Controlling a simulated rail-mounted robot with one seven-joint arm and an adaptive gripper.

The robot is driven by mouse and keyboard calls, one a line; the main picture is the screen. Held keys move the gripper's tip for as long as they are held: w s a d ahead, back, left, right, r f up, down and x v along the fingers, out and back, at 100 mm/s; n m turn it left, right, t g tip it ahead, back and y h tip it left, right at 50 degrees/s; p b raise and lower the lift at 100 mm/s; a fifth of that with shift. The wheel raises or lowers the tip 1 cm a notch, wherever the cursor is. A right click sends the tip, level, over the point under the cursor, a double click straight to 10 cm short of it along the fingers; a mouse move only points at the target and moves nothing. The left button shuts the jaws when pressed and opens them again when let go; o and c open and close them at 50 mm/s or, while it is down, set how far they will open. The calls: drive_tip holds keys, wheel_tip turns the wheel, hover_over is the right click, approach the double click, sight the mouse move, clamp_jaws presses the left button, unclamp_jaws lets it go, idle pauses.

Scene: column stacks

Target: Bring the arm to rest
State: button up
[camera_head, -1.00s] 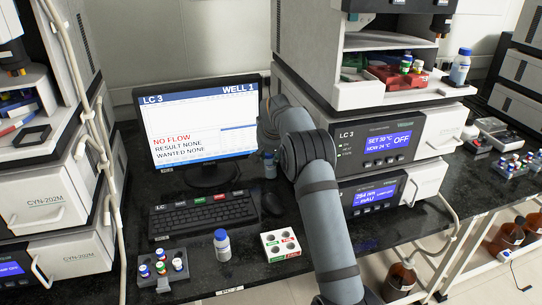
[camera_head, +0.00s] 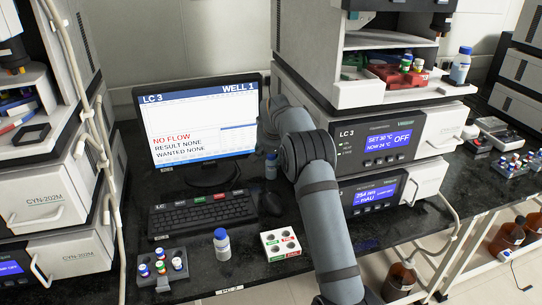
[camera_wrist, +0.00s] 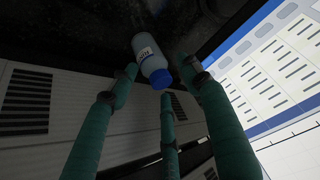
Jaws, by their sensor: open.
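My arm (camera_head: 325,215) rises from the bottom of the head view and bends at the elbow beside the monitor. Its far end is hidden behind the elbow there. In the wrist view my gripper (camera_wrist: 160,78) is open, with three green fingers spread apart. A blue-capped bottle (camera_wrist: 150,58) shows between and beyond the fingertips; no finger visibly closes on it. A small blue-capped bottle (camera_head: 271,166) stands beside the monitor in the head view.
The monitor (camera_head: 197,118) and keyboard (camera_head: 203,214) stand left of my arm. The LC 3 instrument (camera_head: 375,142) is close on the right. A vial rack (camera_head: 162,268), a bottle (camera_head: 222,245) and a white block (camera_head: 281,245) stand along the front bench edge.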

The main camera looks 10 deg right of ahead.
drive_tip(key=v, duration=1)
drive_tip(key=shift+r, duration=0.3)
drive_tip(key=shift+w, duration=0.1)
drive_tip(key=x, duration=0.9)
drive_tip(key=shift+f, duration=0.5)
drive_tip(key=shift+w+f, duration=0.25)
drive_tip(key=shift+s+r+p, duration=0.1)
drive_tip(key=shift+r+p, duration=0.35)
drive_tip(key=shift+r, duration=0.95)
